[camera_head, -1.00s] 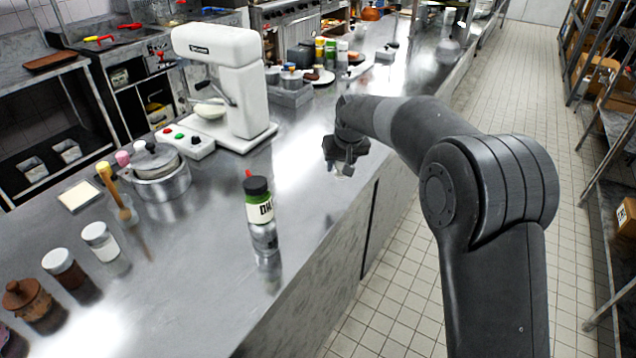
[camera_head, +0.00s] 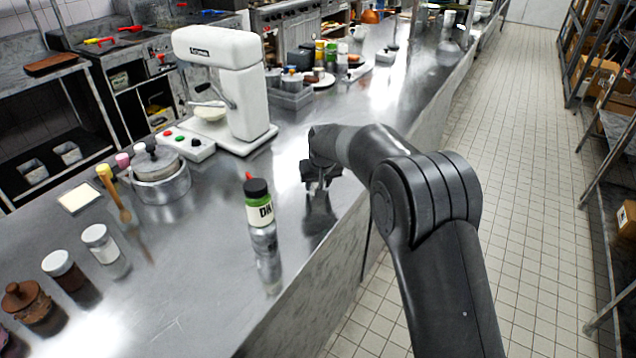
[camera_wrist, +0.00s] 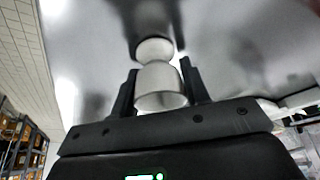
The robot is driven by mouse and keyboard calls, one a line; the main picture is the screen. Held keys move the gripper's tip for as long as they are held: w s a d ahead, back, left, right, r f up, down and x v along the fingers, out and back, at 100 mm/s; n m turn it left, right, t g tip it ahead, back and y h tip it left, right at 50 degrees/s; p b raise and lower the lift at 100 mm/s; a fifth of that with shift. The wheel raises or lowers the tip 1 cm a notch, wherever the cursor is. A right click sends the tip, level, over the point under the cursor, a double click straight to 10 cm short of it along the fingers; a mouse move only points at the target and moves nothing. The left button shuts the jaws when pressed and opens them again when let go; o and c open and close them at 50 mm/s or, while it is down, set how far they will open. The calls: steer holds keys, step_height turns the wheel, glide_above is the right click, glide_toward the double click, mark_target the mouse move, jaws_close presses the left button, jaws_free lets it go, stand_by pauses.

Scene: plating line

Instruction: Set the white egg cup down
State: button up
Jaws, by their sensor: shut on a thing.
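The white egg cup (camera_wrist: 160,88) is upright-looking between the two dark fingers of my gripper (camera_wrist: 159,68) in the wrist view. The fingers are shut on it from both sides. In the head view my gripper (camera_head: 316,186) is low over the steel counter (camera_head: 225,300), near its right edge and to the right of the green-labelled bottle. The egg cup is mostly hidden there by the gripper. I cannot tell whether its foot touches the counter.
The bottle with a black cap (camera_head: 259,205) stands left of my gripper. A white stand mixer (camera_head: 245,95) is behind it, with a lidded pot (camera_head: 160,185) and several jars at left. The counter right around the gripper is clear.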

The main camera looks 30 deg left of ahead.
steer(key=shift+f, duration=0.1)
steer(key=o, duration=1)
steer(key=v, duration=1.2)
